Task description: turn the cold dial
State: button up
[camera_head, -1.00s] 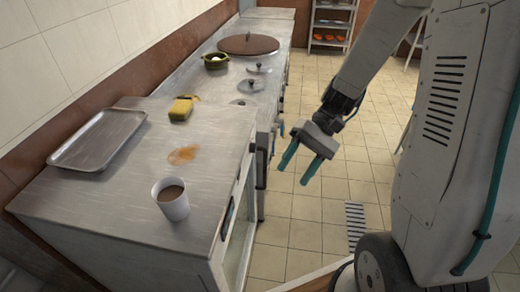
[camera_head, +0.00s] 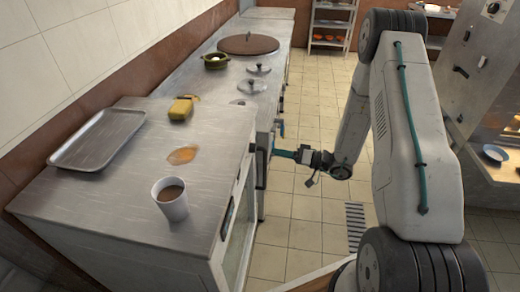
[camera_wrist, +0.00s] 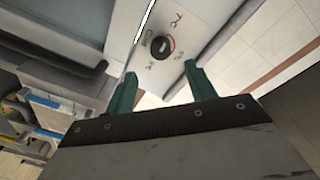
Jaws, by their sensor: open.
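In the wrist view a round black dial (camera_wrist: 161,47) sits on a pale panel, with a short light mark on its face, a red arc along one side and small dark lettering around it. The lettering is too blurred to read. My gripper (camera_wrist: 162,75) has its two green fingers apart, with the dial beyond their tips and between their lines; nothing is held. In the head view my gripper (camera_head: 280,153) points left at the front of the steel counter (camera_head: 130,200), close to it. The dial cannot be made out in the head view.
Tiled floor (camera_head: 290,205) is clear beside the counter.

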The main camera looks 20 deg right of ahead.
aim_at(253, 148)
jog(key=x, duration=0.7)
jog(key=shift+w+a+n, duration=0.2)
jog(key=shift+a+n, duration=0.1)
jog(key=shift+a, duration=0.05)
jog(key=c, duration=1)
